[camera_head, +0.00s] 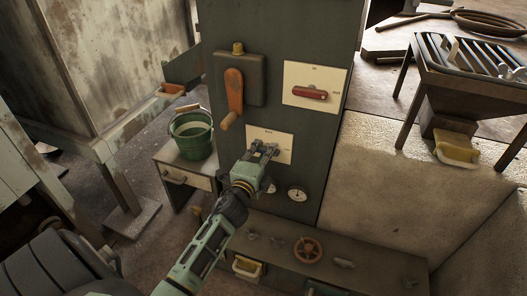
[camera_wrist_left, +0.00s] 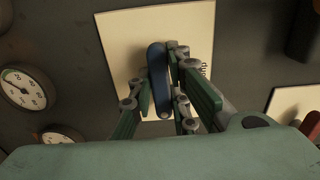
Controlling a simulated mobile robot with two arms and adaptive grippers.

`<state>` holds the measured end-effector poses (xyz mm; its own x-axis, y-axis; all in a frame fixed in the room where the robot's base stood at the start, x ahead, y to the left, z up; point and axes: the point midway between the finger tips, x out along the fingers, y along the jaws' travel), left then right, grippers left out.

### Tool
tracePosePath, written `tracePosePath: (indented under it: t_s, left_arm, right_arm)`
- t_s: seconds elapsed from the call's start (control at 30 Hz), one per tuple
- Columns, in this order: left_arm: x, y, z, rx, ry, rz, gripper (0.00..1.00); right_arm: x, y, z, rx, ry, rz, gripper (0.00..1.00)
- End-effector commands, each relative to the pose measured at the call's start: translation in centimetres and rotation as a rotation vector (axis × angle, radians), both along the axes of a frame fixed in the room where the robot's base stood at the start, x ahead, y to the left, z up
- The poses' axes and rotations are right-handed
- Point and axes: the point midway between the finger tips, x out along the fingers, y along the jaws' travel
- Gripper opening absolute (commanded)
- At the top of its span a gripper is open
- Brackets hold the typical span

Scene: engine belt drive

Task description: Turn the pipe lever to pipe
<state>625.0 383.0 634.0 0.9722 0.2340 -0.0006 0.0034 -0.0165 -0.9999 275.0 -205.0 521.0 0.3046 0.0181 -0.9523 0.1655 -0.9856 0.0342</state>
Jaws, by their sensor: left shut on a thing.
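A cream plate (camera_head: 285,141) sits on the front of the dark upright cabinet, and my left gripper (camera_head: 262,150) reaches it from below. In the left wrist view a blue lever (camera_wrist_left: 157,80) stands out from the plate (camera_wrist_left: 120,35) between the gripper's fingers, which are shut on it. The lever lies nearly upright in that view. In the head view the gripper hides the lever. My right gripper is not in view.
Above right is a plate with a red lever (camera_head: 310,93); above left is an orange lever (camera_head: 233,97) on a grey box. Gauges (camera_head: 297,193) sit below. A green bucket (camera_head: 191,136) stands on a small cabinet to the left. A red handwheel (camera_head: 307,250) is on the low bench.

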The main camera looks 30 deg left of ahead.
Motion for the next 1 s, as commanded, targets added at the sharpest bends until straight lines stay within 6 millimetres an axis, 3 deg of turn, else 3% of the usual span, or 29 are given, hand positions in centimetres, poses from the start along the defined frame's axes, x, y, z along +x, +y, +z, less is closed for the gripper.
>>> tracePosePath:
  t_s: [0.57, 0.6, 0.7, 0.8, 1.0]
  left_arm:
    - [0.06, 0.01, 0.22, 0.033, 0.004, -0.001, 0.0]
    - [0.06, 0.01, 0.22, 0.033, 0.004, -0.001, 0.19]
    - [0.05, 0.01, 0.19, 0.032, 0.005, -0.001, 0.27]
    - [0.04, 0.01, 0.14, 0.031, 0.005, -0.001, 0.34]
    - [0.02, 0.0, 0.08, 0.029, 0.006, 0.0, 0.34]
  right_arm:
    - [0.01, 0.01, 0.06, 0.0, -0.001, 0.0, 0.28]
    - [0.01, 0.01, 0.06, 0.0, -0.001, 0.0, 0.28]
    - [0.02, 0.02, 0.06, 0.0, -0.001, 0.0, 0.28]
    - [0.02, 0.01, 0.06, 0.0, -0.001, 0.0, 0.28]
    - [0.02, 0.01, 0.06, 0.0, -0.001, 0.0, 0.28]
